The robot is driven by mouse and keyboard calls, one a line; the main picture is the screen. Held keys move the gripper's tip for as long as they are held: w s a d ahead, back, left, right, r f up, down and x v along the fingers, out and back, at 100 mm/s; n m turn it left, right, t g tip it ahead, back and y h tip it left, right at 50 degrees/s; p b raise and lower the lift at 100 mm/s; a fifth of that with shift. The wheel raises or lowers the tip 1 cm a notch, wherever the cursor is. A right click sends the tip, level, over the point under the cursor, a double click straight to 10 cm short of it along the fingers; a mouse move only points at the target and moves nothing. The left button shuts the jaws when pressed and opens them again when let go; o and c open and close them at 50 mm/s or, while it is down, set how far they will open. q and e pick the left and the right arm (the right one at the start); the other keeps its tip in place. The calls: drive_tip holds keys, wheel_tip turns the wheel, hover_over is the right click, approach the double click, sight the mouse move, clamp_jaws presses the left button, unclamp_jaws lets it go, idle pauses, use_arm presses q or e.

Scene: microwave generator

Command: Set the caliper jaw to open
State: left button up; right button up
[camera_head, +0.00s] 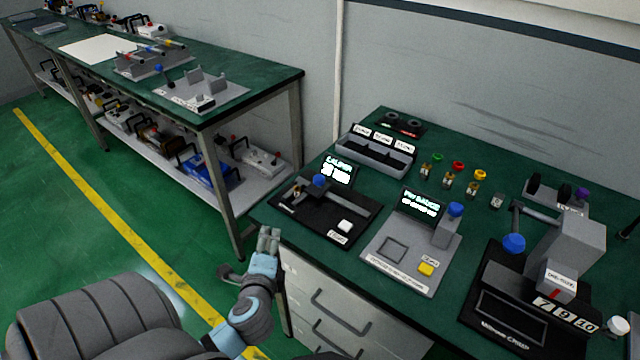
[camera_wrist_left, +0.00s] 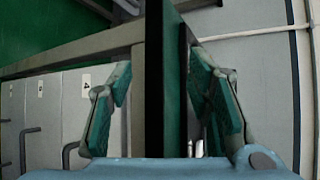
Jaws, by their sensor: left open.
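The caliper station (camera_head: 325,210) is a black base near the left corner of the right green table. It has a grey bar, a blue knob (camera_head: 319,181), a small lit display (camera_head: 338,170) and a white button (camera_head: 345,226). The jaw's exact position is too small to tell. My left gripper (camera_head: 268,238) is beside the table's left front corner, apart from the caliper. In the left wrist view its two green-padded fingers (camera_wrist_left: 165,100) are spread and hold nothing; the table edge shows beyond them. My right gripper is not in view.
A grey gauge station (camera_head: 410,250) with a yellow button stands right of the caliper. A black crimp station (camera_head: 510,300) is farther right. A grey bin (camera_head: 376,152) stands behind. White drawers (camera_head: 325,310) are below the table; another bench (camera_head: 250,88) is at left.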

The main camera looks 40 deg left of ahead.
sight(317, 183)
use_arm(q)
drive_tip(key=w+r+m+t+h, duration=0.1)
drive_tip(key=w+m+t, duration=0.1)
drive_tip(key=m, duration=0.4)
drive_tip(key=w+d+r+m+t+h, duration=0.1)
drive_tip(key=w+m+t, duration=0.1)
drive_tip(key=m, duration=0.5)
drive_tip(key=w+r+m+t+h, duration=0.2)
drive_tip(key=w+m+t, duration=0.1)
drive_tip(key=m, duration=0.3)
drive_tip(key=shift+w+d+r, duration=0.1)
drive_tip(key=shift+w+d, duration=0.25)
drive_tip(key=shift+w, duration=0.5)
drive_tip(key=shift+m, duration=0.3)
drive_tip(key=b+x, duration=0.1)
drive_tip(key=x, duration=1.1)
drive_tip(key=shift+w+a+f, duration=0.1)
drive_tip(key=shift+w+f, duration=0.1)
drive_tip(key=shift+w, duration=0.2)
drive_tip(key=shift+w+a+r, duration=0.1)
drive_tip(key=shift+w+a, duration=0.05)
drive_tip(key=shift+w, duration=0.45)
clamp_jaws()
